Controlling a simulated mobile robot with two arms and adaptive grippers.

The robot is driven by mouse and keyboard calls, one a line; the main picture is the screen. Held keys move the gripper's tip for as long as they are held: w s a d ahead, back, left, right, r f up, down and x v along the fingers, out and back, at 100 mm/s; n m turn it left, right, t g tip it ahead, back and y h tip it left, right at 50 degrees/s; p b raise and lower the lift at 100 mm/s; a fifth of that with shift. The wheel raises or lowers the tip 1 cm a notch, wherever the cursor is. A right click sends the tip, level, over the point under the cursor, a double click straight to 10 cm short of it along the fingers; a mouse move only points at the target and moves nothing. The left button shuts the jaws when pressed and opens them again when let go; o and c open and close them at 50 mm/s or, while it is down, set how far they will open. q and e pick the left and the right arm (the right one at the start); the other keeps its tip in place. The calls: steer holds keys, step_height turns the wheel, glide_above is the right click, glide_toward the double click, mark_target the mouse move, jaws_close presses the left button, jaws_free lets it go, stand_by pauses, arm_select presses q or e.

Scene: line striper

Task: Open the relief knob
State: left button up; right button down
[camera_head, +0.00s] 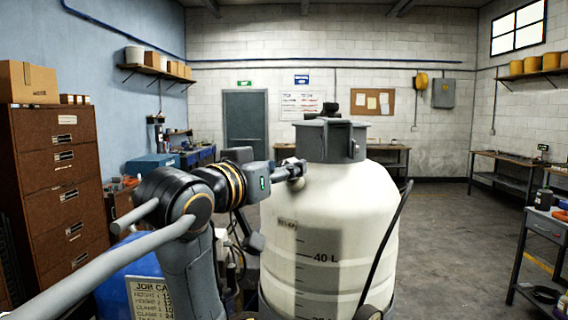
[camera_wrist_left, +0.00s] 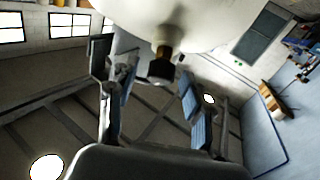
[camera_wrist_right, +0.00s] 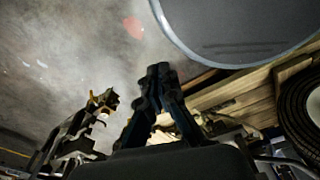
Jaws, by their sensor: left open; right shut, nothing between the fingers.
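The white tank (camera_head: 325,225) with a grey lid (camera_head: 330,140) stands in the middle of the head view. In the left wrist view a dark knob (camera_wrist_left: 162,67) on a short brass stem sticks out of the pale tank (camera_wrist_left: 190,15); it appears to be the relief knob. My left gripper (camera_wrist_left: 150,90) is open, with one finger on each side of the knob's line; I cannot tell whether the fingers reach it. In the head view my left gripper (camera_head: 291,170) is beside the tank's shoulder, hiding the knob. My right gripper (camera_wrist_right: 160,75) is shut and empty, low down.
A large grey round surface (camera_wrist_right: 240,25) fills the right wrist view's upper right, near my right fingertips. A black hose (camera_head: 392,235) runs down the tank's right side. A brown drawer cabinet (camera_head: 62,180) stands left. The floor (camera_head: 440,220) right of the tank is clear.

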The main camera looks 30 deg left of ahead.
arm_select(q)
steer(key=shift+w+a, duration=0.1)
steer(key=shift+w, duration=0.5)
jaws_close()
arm_select(e)
steer(key=shift+s+r, duration=0.15)
steer(key=shift+s, duration=0.5)
